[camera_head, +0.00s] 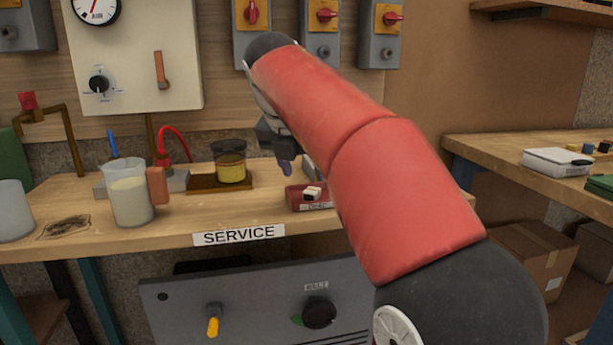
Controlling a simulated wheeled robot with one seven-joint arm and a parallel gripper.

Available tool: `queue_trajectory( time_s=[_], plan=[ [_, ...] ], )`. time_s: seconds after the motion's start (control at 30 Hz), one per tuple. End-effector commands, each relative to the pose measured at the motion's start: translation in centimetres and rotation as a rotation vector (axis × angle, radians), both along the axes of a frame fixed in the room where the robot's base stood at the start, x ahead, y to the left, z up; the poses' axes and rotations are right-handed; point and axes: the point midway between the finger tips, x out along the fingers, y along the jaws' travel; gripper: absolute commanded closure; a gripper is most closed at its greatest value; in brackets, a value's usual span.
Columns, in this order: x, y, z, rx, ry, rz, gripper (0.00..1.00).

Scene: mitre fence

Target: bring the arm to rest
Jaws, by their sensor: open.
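My gripper (285,165) is partly hidden behind my own red arm, which reaches up and across the middle of the view. The dark gripper fingers point down above the workbench (165,235), and the gripper is open. I see nothing between the fingers. I cannot tell how far above the bench the fingers are.
A beaker of pale liquid (129,195) and a jar with yellow contents (230,162) on a wooden board stand left of my gripper. Switch boxes (320,35) and a white panel (140,60) are on the wall behind. A grey panel (260,310) is below the bench.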

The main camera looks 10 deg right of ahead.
Motion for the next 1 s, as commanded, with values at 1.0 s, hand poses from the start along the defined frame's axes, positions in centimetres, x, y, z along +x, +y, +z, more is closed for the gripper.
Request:
queue_trajectory(
  time_s=[1.0],
  plan=[
    [-13.3,-1.6,-7.9,0.612,-0.291,-1.056,0.49]
  ],
)
